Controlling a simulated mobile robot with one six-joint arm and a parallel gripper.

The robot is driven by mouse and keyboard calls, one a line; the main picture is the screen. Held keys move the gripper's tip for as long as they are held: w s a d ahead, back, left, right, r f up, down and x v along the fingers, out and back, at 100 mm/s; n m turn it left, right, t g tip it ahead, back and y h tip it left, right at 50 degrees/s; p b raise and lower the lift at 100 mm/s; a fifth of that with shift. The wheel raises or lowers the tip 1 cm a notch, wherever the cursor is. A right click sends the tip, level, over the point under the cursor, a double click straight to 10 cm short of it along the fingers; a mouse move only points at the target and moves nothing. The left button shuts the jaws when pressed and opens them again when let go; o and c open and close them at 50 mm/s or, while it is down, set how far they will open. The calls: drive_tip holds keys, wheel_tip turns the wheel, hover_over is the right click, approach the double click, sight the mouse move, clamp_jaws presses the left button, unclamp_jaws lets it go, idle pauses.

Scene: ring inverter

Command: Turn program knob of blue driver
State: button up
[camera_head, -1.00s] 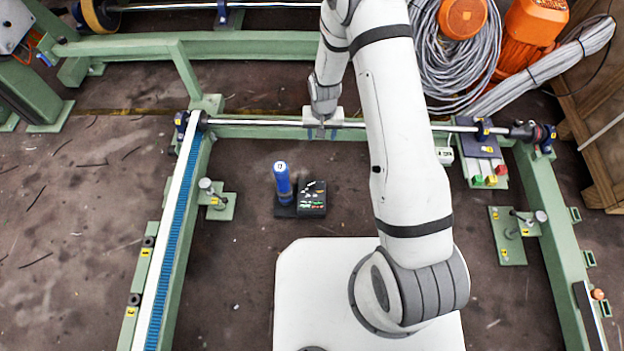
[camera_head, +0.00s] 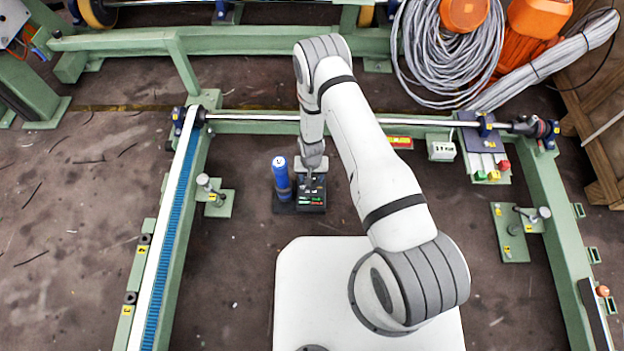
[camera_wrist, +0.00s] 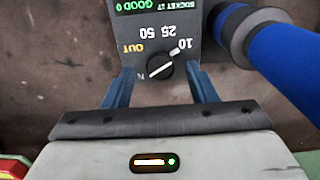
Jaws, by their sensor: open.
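The blue driver (camera_head: 282,180) stands upright in a dark base beside a black control box (camera_head: 312,207) on the floor. In the wrist view its blue body (camera_wrist: 285,60) is at the right, next to the grey panel (camera_wrist: 215,70). The black program knob (camera_wrist: 160,68) is on that panel, with a light pointer towards the 10 mark; the labels appear upside down. My gripper (camera_wrist: 160,76) is open, its two blue fingers on either side of the knob and apart from it. In the head view my gripper (camera_head: 313,174) is over the box and partly hides it.
Green frame rails enclose the area, with a blue-toothed strip (camera_head: 170,255) at the left. A metal shaft (camera_head: 260,118) spans the back. A coil of grey cable (camera_head: 445,50) lies at the back right.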

drive_tip(key=shift+f, duration=0.7)
drive_tip(key=c, duration=0.9)
drive_tip(key=shift+d, duration=0.2)
drive_tip(key=shift+c, duration=0.3)
drive_tip(key=shift+a, duration=0.25)
